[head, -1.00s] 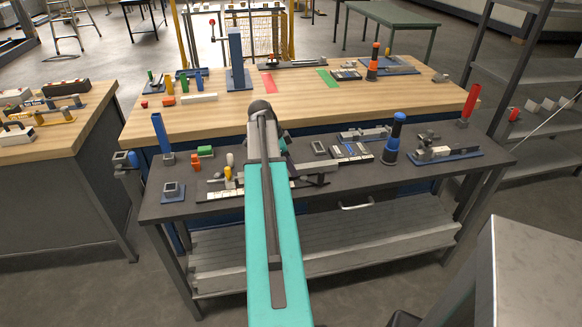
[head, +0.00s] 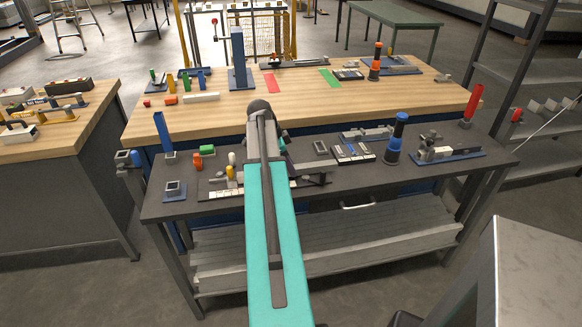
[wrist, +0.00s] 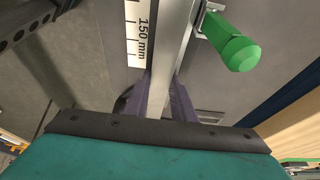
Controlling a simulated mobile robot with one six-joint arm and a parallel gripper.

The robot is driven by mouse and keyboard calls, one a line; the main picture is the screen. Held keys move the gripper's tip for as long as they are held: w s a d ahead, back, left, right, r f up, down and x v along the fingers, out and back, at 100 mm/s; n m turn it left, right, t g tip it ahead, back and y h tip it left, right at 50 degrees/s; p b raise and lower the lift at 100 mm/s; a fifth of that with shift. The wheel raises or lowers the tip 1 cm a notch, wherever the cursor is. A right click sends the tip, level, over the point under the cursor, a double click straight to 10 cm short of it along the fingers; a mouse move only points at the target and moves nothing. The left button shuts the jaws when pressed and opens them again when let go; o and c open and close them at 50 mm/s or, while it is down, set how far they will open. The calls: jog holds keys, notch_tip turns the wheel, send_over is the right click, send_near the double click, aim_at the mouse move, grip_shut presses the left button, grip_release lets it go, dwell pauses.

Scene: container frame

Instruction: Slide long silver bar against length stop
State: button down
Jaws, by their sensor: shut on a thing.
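The long silver bar (wrist: 172,55) runs up the wrist view between the two purple fingers of my gripper (wrist: 162,103), which is shut on it. A white scale strip marked 150 mm (wrist: 138,35) lies just left of the bar. A green-handled clamp (wrist: 236,48) stands to its right. In the head view my teal arm covers the gripper and most of the fixture. Part of the fixture's dark base (head: 208,190) shows left of the arm on the dark bench. I cannot make out the length stop or whether the bar touches it.
The dark bench (head: 345,197) also holds a blue post (head: 163,133), a blue-and-black cylinder (head: 396,138) and a vise-like fixture (head: 445,152) at right. A wooden table (head: 230,112) with several parts stands behind. A metal shelf (head: 505,80) is at right.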

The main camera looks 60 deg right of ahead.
jog(key=shift+w+a, duration=0.15)
jog(key=c, duration=0.8)
grip_release()
jog(key=shift+c, duration=0.2)
jog(key=shift+r, duration=0.15)
jog(key=shift+r+p, duration=1.85)
jog(key=shift+r, duration=1.55)
